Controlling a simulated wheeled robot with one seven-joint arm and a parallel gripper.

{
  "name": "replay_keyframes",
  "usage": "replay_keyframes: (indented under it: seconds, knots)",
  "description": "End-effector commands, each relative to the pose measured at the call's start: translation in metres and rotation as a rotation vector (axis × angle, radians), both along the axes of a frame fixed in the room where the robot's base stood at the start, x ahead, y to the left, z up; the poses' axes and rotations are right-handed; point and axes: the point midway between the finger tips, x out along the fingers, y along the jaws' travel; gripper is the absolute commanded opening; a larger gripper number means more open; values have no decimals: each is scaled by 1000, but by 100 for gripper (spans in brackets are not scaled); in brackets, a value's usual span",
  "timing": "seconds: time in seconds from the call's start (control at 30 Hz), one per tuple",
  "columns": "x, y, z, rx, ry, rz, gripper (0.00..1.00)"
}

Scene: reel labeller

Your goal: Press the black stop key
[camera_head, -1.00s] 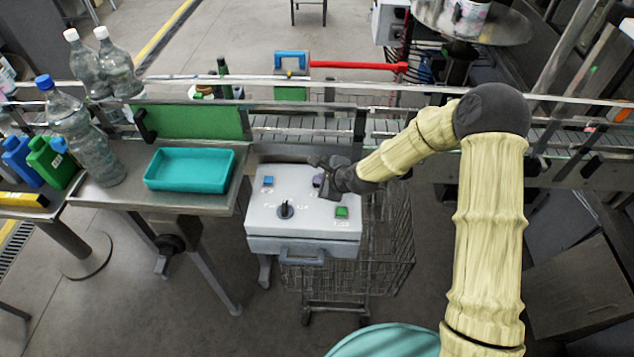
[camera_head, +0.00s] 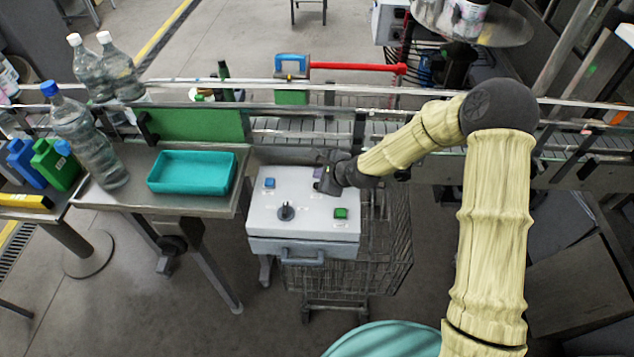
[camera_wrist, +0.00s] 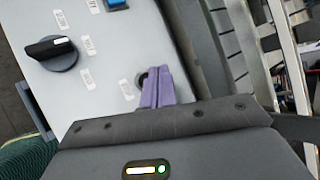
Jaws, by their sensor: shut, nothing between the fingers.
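The control box (camera_head: 305,232) has a pale top panel with a blue key (camera_head: 270,183), a black rotary knob (camera_head: 286,212) and a green key (camera_head: 341,213). My gripper (camera_head: 318,174) is over the panel's far right part. In the wrist view its purple fingers (camera_wrist: 158,88) are together and empty, with the tips at the panel. A small dark round part (camera_wrist: 141,80) shows just left of the fingertips, mostly hidden by them; it looks like the black key. I cannot tell whether the tips touch it or whether it is pressed down. The knob (camera_wrist: 52,50) also shows there.
A conveyor with metal rails (camera_head: 300,130) runs behind the box. A teal tray (camera_head: 190,187) lies on the table to the left, near bottles (camera_head: 88,140). A wire cart (camera_head: 385,245) stands below and right of the box.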

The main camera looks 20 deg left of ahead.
Motion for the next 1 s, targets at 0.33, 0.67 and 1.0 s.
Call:
replay_keyframes:
  seconds: [0.33, 0.67, 1.0]
  knots:
    - [1, -1, 31, 0, -1, -2, 0]
    - [0, 0, 34, 0, 1, -1, 0]
    - [0, 0, 34, 0, 1, -1, 0]
